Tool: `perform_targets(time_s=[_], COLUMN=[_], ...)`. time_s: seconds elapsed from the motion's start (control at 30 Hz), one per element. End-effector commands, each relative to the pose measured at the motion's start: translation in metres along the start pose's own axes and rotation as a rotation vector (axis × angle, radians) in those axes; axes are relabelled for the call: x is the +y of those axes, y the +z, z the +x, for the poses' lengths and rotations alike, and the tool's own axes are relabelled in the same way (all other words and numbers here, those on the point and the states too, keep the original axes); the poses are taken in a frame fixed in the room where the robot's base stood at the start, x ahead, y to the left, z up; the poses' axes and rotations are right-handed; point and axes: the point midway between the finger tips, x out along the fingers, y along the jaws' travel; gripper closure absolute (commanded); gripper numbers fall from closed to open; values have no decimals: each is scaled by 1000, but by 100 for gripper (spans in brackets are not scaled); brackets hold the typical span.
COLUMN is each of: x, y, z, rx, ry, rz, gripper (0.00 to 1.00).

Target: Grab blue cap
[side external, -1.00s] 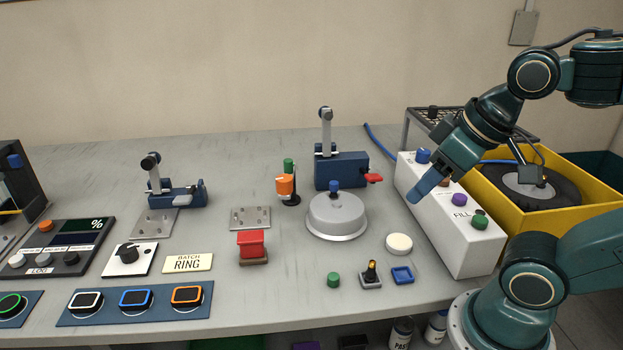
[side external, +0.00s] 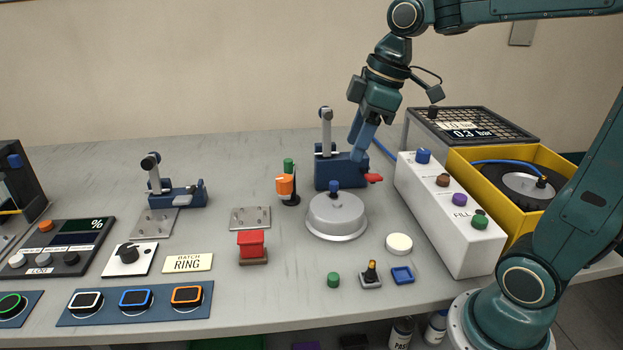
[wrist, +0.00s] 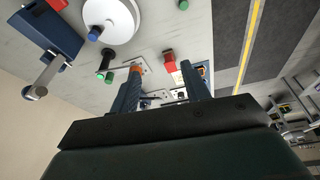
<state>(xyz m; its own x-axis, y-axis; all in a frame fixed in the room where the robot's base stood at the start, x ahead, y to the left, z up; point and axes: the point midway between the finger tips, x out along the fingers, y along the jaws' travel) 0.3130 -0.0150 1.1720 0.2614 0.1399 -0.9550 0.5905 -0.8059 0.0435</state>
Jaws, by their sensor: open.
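Several blue pieces could be the cap, and I cannot tell which one is meant. A blue button (side external: 423,156) sits at the back end of the white box (side external: 455,222).
The blue clamp (side external: 340,172) has an upright lever and red handle. A red block (side external: 251,243), a white disc (side external: 399,243) and a yellow crate (side external: 480,210) are nearby.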

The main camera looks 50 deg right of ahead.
Motion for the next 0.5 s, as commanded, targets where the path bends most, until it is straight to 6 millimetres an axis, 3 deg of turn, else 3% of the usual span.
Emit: perform_targets(time_s=[0.23,0.5], x=[48,101], y=[-15,-16], z=[20,48], rx=[-17,-5], ry=[-88,-183], rz=[-195,-412], gripper=[53,53])
